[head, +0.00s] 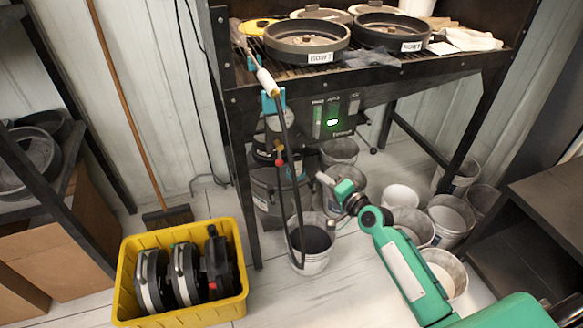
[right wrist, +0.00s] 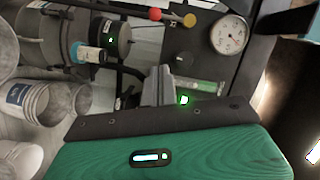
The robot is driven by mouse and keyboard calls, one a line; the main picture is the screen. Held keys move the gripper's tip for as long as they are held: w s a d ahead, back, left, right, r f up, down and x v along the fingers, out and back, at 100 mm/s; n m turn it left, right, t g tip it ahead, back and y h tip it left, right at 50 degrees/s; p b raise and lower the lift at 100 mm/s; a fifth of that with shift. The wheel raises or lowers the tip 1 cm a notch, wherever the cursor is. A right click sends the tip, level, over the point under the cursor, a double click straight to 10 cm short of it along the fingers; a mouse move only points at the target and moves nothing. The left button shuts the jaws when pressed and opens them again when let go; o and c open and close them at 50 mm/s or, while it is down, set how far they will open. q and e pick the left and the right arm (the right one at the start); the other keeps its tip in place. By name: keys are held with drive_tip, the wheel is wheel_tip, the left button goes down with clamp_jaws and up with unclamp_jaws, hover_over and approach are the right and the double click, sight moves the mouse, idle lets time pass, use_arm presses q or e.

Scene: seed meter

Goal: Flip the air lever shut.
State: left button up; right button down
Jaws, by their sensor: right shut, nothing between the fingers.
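A red ball knob (right wrist: 155,14) and a yellow ball knob (right wrist: 190,20) stand on thin stems near a round pressure gauge (right wrist: 230,35) in the right wrist view. I cannot tell for sure which knob belongs to the air lever. In the head view the red knob (head: 279,163) shows below the gauge (head: 274,123), by the rack's front leg. My right gripper (right wrist: 160,72) is shut and empty, with its fingers a little short of the knobs and apart from them. My left gripper is out of view.
A black canister (head: 268,190) stands under the rack, with a grey bucket (head: 312,240) holding a dark hose in front. Several buckets (head: 400,197) crowd the floor around my right arm. A yellow crate (head: 180,318) sits at lower left. A lit panel (head: 333,120) hangs above.

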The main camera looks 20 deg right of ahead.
approach(279, 154)
drive_tip(key=w+d+f, duration=0.3)
drive_tip(key=w, duration=0.2)
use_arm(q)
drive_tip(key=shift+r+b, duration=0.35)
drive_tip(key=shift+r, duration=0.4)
use_arm(e)
drive_tip(key=a, duration=0.1)
drive_tip(key=w+a, duration=0.1)
drive_tip(key=a, duration=0.1)
drive_tip(key=shift+w+f, duration=0.2)
drive_tip(key=shift+f, duration=0.2)
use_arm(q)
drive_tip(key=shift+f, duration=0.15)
use_arm(e)
drive_tip(key=shift+a+f, duration=0.1)
